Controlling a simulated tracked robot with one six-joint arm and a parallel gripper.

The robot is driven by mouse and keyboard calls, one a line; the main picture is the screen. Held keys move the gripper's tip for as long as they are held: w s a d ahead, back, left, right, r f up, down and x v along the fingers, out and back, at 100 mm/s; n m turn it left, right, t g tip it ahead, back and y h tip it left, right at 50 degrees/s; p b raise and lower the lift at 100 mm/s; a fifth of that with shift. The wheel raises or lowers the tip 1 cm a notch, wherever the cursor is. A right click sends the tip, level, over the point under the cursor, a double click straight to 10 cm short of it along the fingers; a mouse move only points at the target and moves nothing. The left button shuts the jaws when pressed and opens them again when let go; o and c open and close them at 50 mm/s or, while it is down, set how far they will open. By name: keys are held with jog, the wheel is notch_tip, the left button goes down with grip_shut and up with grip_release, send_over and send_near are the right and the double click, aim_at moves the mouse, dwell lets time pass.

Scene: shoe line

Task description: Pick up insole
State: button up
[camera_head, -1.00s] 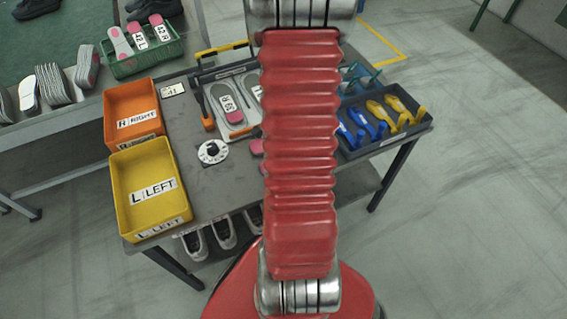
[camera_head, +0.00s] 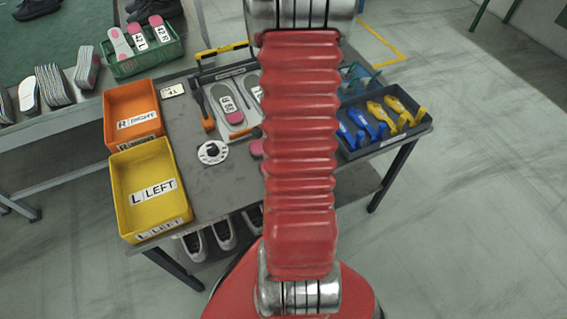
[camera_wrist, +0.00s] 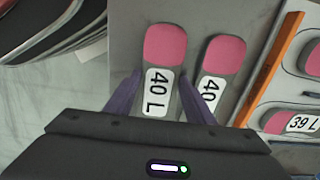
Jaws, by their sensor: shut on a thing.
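In the wrist view a grey insole with a pink heel and a "40 L" label (camera_wrist: 160,78) lies between the two purple fingers of my gripper (camera_wrist: 158,82). My gripper is shut on it, one finger along each long side. A second grey insole labelled "40" (camera_wrist: 221,62) lies just to the right, next to the right finger; its lower part is hidden by my gripper. In the head view my arm hides the gripper and most of these insoles; only a bit of pink (camera_head: 256,148) shows left of the arm.
A tray with insoles labelled 39 (camera_wrist: 303,122) is close on the right in the wrist view. In the head view a yellow LEFT bin (camera_head: 128,187) and an orange RIGHT bin (camera_head: 120,104) stand at the table's left. A dark tray (camera_head: 418,128) with blue and yellow items is right.

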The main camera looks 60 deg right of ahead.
notch_tip(320, 180, up, 10)
dwell(0.8)
dwell(0.4)
jog(key=w+a+r+n, duration=0.1)
jog(key=w+a+n, duration=0.5)
jog(key=w, duration=0.4)
jog(key=w+a+r+n, duration=0.1)
jog(key=w+a+n, duration=0.55)
jog(key=w, duration=0.25)
jog(key=w+a+n, duration=0.5)
jog(key=a+n, duration=0.1)
jog(key=a, duration=0.4)
jog(key=w+a+n, duration=0.5)
jog(key=w+a, duration=0.1)
jog(key=a, duration=0.3)
jog(key=shift+a+r+n, duration=0.35)
jog(key=shift+a+r, duration=0.05)
jog(key=shift+r, duration=0.05)
